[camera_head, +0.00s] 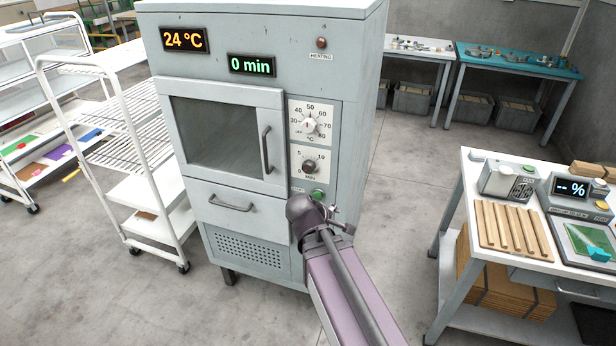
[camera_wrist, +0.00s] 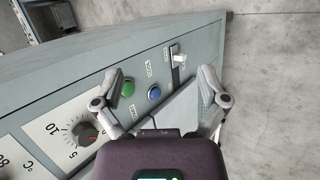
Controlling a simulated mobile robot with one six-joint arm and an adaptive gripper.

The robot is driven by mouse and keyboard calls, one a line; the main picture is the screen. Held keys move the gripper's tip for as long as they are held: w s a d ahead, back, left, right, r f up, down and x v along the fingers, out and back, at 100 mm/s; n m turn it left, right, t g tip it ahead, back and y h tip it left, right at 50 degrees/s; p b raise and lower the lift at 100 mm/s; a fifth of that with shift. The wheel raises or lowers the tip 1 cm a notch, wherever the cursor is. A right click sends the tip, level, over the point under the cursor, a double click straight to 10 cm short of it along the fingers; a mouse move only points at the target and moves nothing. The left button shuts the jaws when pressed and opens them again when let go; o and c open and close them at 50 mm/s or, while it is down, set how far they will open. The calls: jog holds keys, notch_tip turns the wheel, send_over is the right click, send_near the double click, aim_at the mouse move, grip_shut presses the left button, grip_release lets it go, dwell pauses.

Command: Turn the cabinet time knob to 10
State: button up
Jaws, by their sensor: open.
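The grey cabinet (camera_head: 245,225) stands upright in the middle of the head view. Its dark time knob (camera_head: 309,167) sits on a white MIN dial plate, below the temperature knob (camera_head: 310,125). The time display (camera_head: 252,65) reads 0 min. In the wrist view the time knob (camera_wrist: 84,133) is at the lower left, beside the marks 5 and 10; its exact pointer angle is hard to tell. My gripper (camera_wrist: 160,78) is open and empty, its fingers spread over the panel near the buttons, to the right of the knob and apart from it.
A green button (camera_wrist: 128,89), a blue button (camera_wrist: 154,94) and a white switch (camera_wrist: 179,60) lie near the fingers. The door handle (camera_head: 266,150) projects left of the dials. A wire rack cart (camera_head: 150,175) stands left; a white worktable (camera_head: 480,255) stands right.

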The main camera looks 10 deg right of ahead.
jog(key=w+a+r+n+t+h+b, duration=0.25)
jog(key=w+n+t+b, duration=0.2)
jog(key=n, duration=0.35)
jog(key=n+t+b, duration=0.3)
jog(key=n+t, duration=0.3)
jog(key=n, duration=0.5)
send_near(307, 170)
jog(key=v, duration=0.3)
jog(key=shift+s+d+r, duration=0.1)
jog(key=shift+s+d, duration=0.05)
jog(key=x, duration=1.3)
jog(key=shift+w+d, duration=0.1)
jog(key=shift+w, duration=0.3)
jog(key=c, duration=1.1)
